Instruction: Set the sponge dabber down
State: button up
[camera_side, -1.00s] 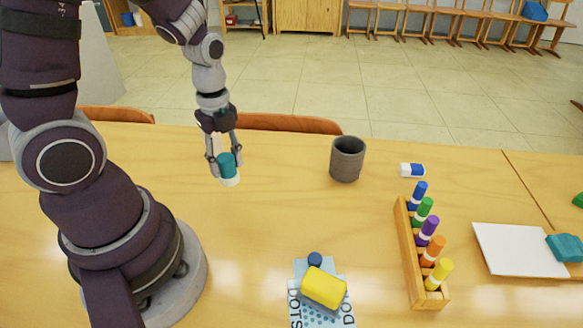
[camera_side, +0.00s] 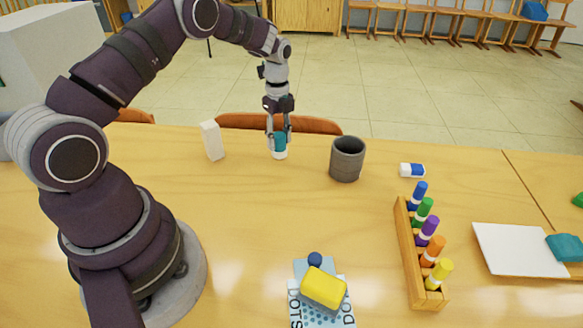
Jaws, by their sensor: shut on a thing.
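The sponge dabber (camera_side: 280,153) has a teal body and a white lower end. My gripper (camera_side: 279,142) is shut on its teal part and points straight down, holding it upright. The dabber is near the far edge of the table, left of the grey cup and right of a white block. Its white end is at or just above the tabletop; I cannot tell whether it touches.
A grey cup (camera_side: 346,160) stands close on the right, a white upright block (camera_side: 212,141) on the left. A wooden rack (camera_side: 409,262) holds several coloured dabbers. A yellow sponge (camera_side: 324,288) lies on a printed card (camera_side: 318,318). The table's middle is clear.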

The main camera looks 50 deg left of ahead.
jog(key=shift+f, duration=0.1)
jog(key=shift+f, duration=0.1)
jog(key=o, duration=0.9)
